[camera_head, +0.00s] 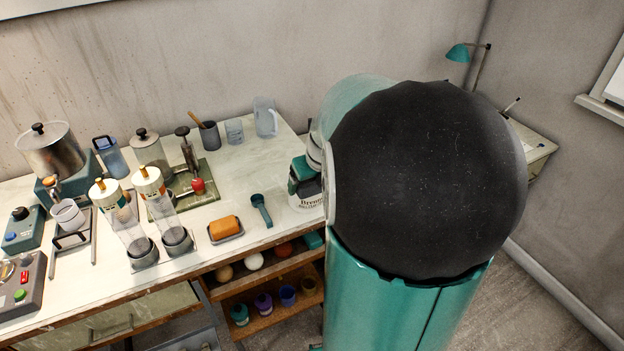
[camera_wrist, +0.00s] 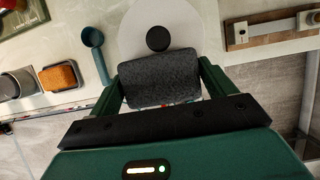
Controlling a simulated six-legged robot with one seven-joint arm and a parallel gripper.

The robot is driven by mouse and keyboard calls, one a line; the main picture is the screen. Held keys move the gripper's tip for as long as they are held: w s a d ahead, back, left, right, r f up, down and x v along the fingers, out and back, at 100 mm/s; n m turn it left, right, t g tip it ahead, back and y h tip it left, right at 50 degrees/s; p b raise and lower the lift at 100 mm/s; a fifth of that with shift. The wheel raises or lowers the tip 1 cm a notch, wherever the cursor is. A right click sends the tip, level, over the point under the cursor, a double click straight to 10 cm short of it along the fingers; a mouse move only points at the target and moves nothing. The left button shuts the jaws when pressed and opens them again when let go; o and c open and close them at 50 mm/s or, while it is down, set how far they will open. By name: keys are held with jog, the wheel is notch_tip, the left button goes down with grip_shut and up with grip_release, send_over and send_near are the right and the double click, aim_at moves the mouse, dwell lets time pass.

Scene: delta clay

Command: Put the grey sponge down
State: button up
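The grey sponge (camera_wrist: 160,80) shows in the wrist view, a dark speckled block between the two green fingers of my gripper (camera_wrist: 160,88). The fingers meet its left and right ends, so my gripper is shut on it. Beyond it in the wrist view is a round white thing with a dark knob (camera_wrist: 158,38), partly covered by the sponge. I cannot tell the gap between them. In the head view my own arm fills the right middle, and the sponge and my gripper are hidden.
An orange sponge (camera_head: 224,227) lies on a small tray near the worktop's front edge, with a teal scoop (camera_head: 261,209) beside it. A labelled jar (camera_head: 304,188) stands close to my arm. Bottles and pots crowd the left. A bare patch of worktop (camera_head: 250,163) shows behind the scoop.

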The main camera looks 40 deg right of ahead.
jog(key=shift+o, duration=1.1)
jog(key=shift+f, duration=0.2)
jog(key=shift+r, duration=0.1)
